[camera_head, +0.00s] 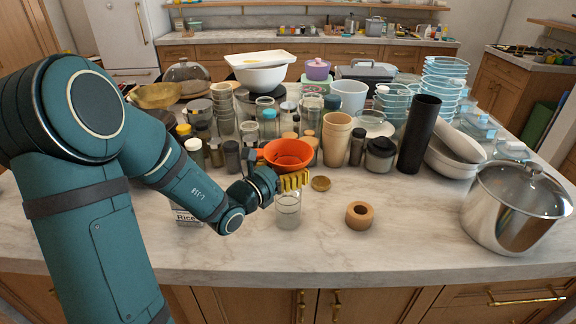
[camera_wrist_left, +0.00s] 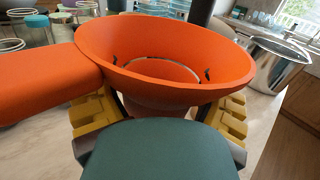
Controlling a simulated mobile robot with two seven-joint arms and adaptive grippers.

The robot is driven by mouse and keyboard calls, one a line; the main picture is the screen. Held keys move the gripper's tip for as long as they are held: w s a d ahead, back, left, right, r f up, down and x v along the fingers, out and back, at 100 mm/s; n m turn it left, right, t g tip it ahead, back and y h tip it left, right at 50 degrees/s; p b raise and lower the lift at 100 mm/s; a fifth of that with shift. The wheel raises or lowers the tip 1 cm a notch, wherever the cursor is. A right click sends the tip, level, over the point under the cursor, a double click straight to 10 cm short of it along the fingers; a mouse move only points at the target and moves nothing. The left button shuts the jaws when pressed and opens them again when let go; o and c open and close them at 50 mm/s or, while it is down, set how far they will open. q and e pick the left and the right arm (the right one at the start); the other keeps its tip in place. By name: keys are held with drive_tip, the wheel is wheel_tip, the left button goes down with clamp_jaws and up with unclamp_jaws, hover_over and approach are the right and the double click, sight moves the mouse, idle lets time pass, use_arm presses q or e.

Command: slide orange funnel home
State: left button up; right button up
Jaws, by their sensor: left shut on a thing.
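The orange funnel (camera_head: 289,152) is wide-mouthed and roughly upright, with its mouth up. My left gripper (camera_head: 292,181) is shut on it below the rim, and its yellow finger pads show on both sides. In the left wrist view the funnel (camera_wrist_left: 170,62) fills the middle and I look into its open bowl. A flat orange part (camera_wrist_left: 40,80) sits against its left side. A clear glass jar (camera_head: 288,212) stands on the counter just below the gripper. The fingers hide the funnel's lower end, so I cannot tell whether it touches the jar. My right gripper is out of view.
A wooden ring (camera_head: 360,215) and a small round lid (camera_head: 320,184) lie right of the jar. A steel pot (camera_head: 515,208) stands at the right. Cups, bottles and a black cylinder (camera_head: 418,134) crowd behind. The front counter (camera_head: 400,250) is clear.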

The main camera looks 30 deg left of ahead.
use_arm(q)
drive_tip(key=shift+f+b, duration=0.5)
drive_tip(key=shift+f, duration=0.15)
drive_tip(key=o, duration=1)
drive_tip(key=s, duration=0.5)
drive_tip(key=s+a, duration=0.1)
drive_tip(key=s, duration=0.1)
drive_tip(key=shift+s+a+f, duration=0.1)
drive_tip(key=shift+s, duration=0.1)
